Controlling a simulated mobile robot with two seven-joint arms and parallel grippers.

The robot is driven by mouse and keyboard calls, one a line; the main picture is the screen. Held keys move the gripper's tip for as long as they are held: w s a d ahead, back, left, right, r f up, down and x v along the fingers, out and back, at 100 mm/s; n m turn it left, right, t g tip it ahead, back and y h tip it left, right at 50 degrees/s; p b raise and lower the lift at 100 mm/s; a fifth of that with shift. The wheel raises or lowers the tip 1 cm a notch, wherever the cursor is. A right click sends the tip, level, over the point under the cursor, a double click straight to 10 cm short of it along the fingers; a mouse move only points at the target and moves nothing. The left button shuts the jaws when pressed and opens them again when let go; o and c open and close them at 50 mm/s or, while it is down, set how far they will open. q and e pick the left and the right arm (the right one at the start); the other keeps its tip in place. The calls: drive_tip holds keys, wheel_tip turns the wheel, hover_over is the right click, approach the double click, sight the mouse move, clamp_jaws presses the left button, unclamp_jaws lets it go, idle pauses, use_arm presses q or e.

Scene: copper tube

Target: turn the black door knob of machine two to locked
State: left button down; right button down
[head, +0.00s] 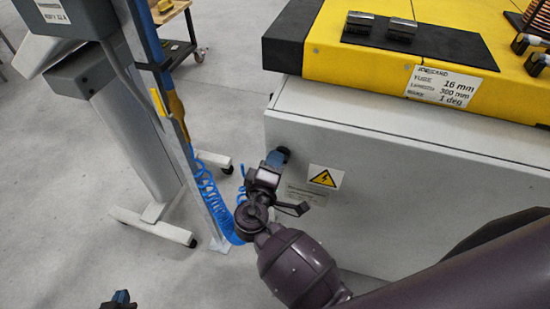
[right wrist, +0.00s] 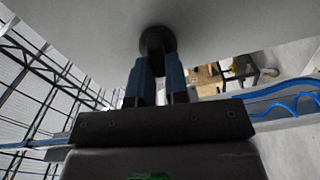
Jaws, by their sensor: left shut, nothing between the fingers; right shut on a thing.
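The black door knob (right wrist: 157,40) sticks out of the pale grey door of the machine (head: 410,190). In the head view the knob (head: 282,152) is partly hidden by my right gripper (head: 272,162). In the right wrist view the two blue fingers of my right gripper (right wrist: 158,72) reach up to the knob, one on each side, shut on it. I cannot tell which way the knob is turned. My left gripper (head: 121,298) shows only in part at the bottom edge of the head view, shut, empty and away from the machine.
A yellow warning sign (head: 326,177) is on the door right of my gripper. A blue post (head: 160,90) with a coiled blue hose (head: 212,195) stands to the left. A grey wheeled stand (head: 140,140) is further left. The yellow machine top (head: 340,70) lies above the door.

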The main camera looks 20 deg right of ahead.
drive_tip(key=shift+n+p, duration=0.4)
drive_tip(key=shift+n, duration=0.7)
drive_tip(key=shift+f, duration=0.1)
drive_tip(key=c, duration=1.1)
unclamp_jaws()
